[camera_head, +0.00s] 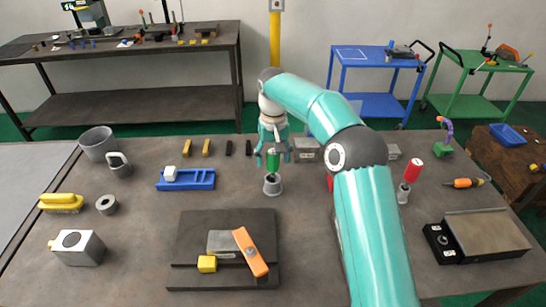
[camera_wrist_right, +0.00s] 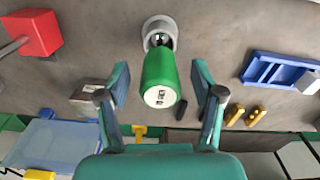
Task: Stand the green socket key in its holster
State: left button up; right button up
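The green socket key (camera_head: 273,159) is upright, directly over the grey round holster (camera_head: 272,187) on the bench. In the right wrist view the key's green handle (camera_wrist_right: 160,78) shows its labelled end, and its far end overlaps the holster's ring (camera_wrist_right: 160,28). The shank appears to be in the holster's mouth, but I cannot tell how deep. My right gripper (camera_head: 272,157) is around the handle. In the wrist view its fingers (camera_wrist_right: 162,88) are spread, with gaps on both sides of the handle. My left gripper is not in view.
A blue tray (camera_head: 200,182) lies left of the holster. A dark plate (camera_head: 190,225) with an orange bar (camera_head: 250,252) is in front. A red-handled tool (camera_head: 413,169) is at the right. My right arm hides part of the bench. Bare bench surrounds the holster.

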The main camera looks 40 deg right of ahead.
jog(key=shift+r, duration=3.65)
